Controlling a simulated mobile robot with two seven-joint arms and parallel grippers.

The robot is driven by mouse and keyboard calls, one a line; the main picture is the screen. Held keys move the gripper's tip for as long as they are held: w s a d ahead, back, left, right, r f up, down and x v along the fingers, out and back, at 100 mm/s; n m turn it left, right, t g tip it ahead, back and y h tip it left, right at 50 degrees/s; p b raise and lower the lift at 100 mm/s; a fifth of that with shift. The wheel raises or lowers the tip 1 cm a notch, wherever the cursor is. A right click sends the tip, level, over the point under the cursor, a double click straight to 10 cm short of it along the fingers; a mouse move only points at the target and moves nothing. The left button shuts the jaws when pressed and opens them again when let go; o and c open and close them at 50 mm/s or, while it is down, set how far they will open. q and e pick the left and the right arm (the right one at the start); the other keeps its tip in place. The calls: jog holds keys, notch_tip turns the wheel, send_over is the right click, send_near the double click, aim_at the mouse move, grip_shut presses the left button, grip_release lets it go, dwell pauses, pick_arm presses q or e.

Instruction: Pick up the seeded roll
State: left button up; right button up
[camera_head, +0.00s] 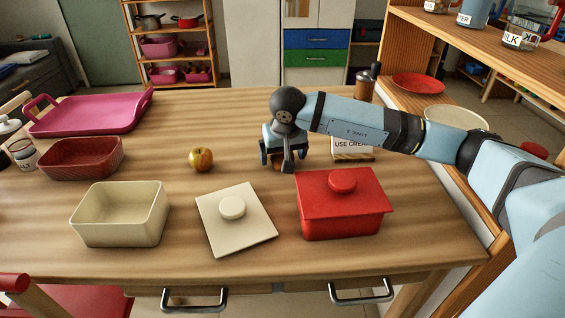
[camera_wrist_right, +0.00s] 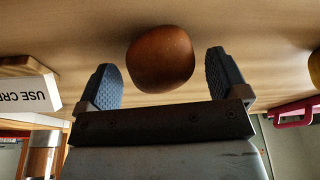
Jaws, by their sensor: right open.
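The seeded roll shows as a rounded brown thing (camera_wrist_right: 160,58) on the wooden table in the right wrist view; I cannot make out seeds on it. In the head view only a small brown part of it (camera_head: 277,161) shows beneath my right gripper. My right gripper (camera_wrist_right: 162,70) is open, with one finger on either side of the roll and gaps between. The roll sits toward the fingertips, and I cannot tell how deep it is between them. My left gripper is not in view.
A red lidded box (camera_head: 341,210) stands in front of my right gripper. A cream lid (camera_head: 254,232), an open cream box (camera_head: 118,228) and an apple (camera_head: 201,160) are to the left. A "USE CREAM"-like labelled block (camera_head: 352,156) is close on the right, partly behind my arm.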

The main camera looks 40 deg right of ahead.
jog(key=shift+w+f, duration=0.1)
jog(key=shift+f, duration=0.2)
jog(key=shift+r, duration=0.1)
jog(key=c, duration=1)
jog(key=shift+r, duration=0.1)
